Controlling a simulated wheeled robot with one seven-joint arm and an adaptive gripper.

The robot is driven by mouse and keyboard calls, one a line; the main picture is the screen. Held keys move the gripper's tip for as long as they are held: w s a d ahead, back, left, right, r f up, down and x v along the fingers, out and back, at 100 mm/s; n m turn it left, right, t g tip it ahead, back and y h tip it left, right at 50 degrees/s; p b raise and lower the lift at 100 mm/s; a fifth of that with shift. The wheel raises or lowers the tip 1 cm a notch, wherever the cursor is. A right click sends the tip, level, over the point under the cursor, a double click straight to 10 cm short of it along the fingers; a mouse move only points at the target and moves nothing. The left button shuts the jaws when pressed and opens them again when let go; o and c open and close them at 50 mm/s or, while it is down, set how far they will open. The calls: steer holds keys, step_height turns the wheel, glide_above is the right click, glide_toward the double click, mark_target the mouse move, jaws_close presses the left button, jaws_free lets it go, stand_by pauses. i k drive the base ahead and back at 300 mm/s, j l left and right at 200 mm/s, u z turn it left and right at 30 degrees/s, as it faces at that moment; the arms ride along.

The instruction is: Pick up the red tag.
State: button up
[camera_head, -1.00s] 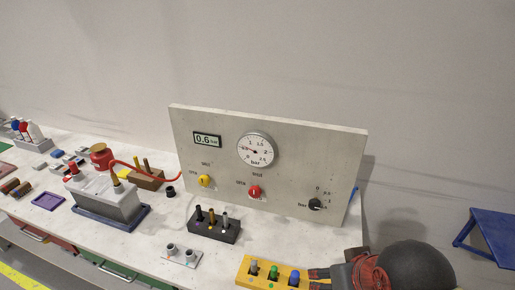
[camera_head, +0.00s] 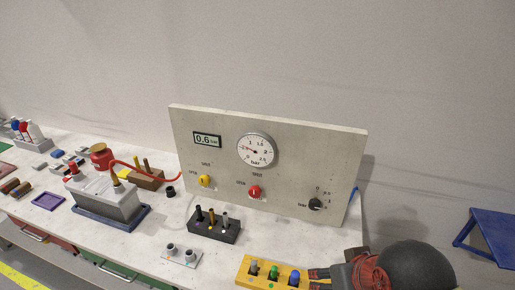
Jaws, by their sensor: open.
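I cannot pick out a red tag for certain in the head view. My gripper (camera_head: 314,279) is at the bottom edge, right of centre, partly cut off by the frame. It is open, with its fingers pointing left beside the right end of a yellow block. I see nothing held between the fingers.
The yellow block (camera_head: 245,281) holds grey, green and blue pegs. A black block (camera_head: 220,233) with pegs stands before the grey panel (camera_head: 300,150). A grey box (camera_head: 104,205) on a blue tray stands to the left. A blue stool (camera_head: 492,232) is at the far right.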

mark_target(69, 177)
steer(key=k+j+u, duration=0.2)
steer(key=j, duration=0.35)
steer(key=k+j+u, duration=0.2)
steer(key=j, duration=0.35)
steer(key=j+u, duration=0.15)
steer(key=j, duration=0.4)
steer(key=k+j+u, duration=0.2)
steer(key=j, duration=0.4)
